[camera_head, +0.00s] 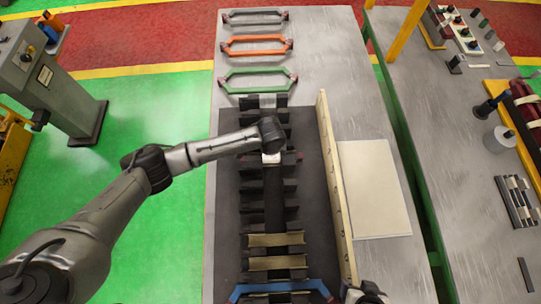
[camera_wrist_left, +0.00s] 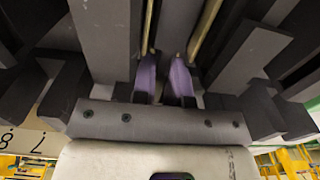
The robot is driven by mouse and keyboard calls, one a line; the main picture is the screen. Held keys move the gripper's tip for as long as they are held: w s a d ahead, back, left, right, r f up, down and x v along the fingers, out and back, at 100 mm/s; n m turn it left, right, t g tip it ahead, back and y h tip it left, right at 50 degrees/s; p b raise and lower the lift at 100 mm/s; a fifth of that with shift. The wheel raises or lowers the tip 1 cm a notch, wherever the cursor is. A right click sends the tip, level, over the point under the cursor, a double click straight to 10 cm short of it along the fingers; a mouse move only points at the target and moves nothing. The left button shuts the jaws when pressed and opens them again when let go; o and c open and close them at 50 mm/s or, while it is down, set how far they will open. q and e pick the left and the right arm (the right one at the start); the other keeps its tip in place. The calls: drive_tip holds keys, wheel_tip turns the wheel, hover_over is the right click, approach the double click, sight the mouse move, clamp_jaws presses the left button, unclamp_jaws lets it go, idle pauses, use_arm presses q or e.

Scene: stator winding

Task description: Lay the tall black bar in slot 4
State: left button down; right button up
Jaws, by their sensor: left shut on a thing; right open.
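The dark toothed stator (camera_head: 290,198) runs down the middle of the near table on a dark mat. My left gripper (camera_head: 270,158) is over the middle of the stator, mostly hidden by its own hand and arm. In the left wrist view its two purple fingers (camera_wrist_left: 164,82) are close together between dark stator teeth. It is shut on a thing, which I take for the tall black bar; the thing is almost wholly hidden. I cannot read which slot is below it. My right gripper (camera_head: 366,293) is open at the bottom edge, right of the stator, only partly in view.
Black (camera_head: 255,17), orange (camera_head: 257,45) and green (camera_head: 258,79) coils lie at the far end; a blue coil (camera_head: 280,288) lies at the near end. Tan strips (camera_head: 276,240) cross the stator. A long cream rail (camera_head: 333,190) stands beside it, with a pale sheet (camera_head: 374,190) beyond.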

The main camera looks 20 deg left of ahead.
drive_tip(key=shift+a, duration=0.15)
idle(0.5)
use_arm(q)
drive_tip(key=shift+f, duration=0.45)
use_arm(e)
drive_tip(key=shift+r, duration=0.1)
use_arm(q)
drive_tip(key=c, duration=1.1)
unclamp_jaws()
drive_tip(key=shift+r+p, duration=0.15)
drive_tip(key=shift+p, duration=0.15)
use_arm(e)
drive_tip(key=shift+r, duration=0.2)
use_arm(q)
drive_tip(key=shift+r+p, duration=0.4)
drive_tip(key=shift+p, duration=0.1)
use_arm(e)
drive_tip(key=shift+r, duration=0.5)
use_arm(q)
drive_tip(key=shift+r, duration=0.15)
use_arm(e)
drive_tip(key=shift+r, duration=0.25)
use_arm(q)
drive_tip(key=shift+r+p, duration=0.2)
drive_tip(key=shift+p, duration=0.25)
use_arm(e)
drive_tip(key=shift+r, duration=0.25)
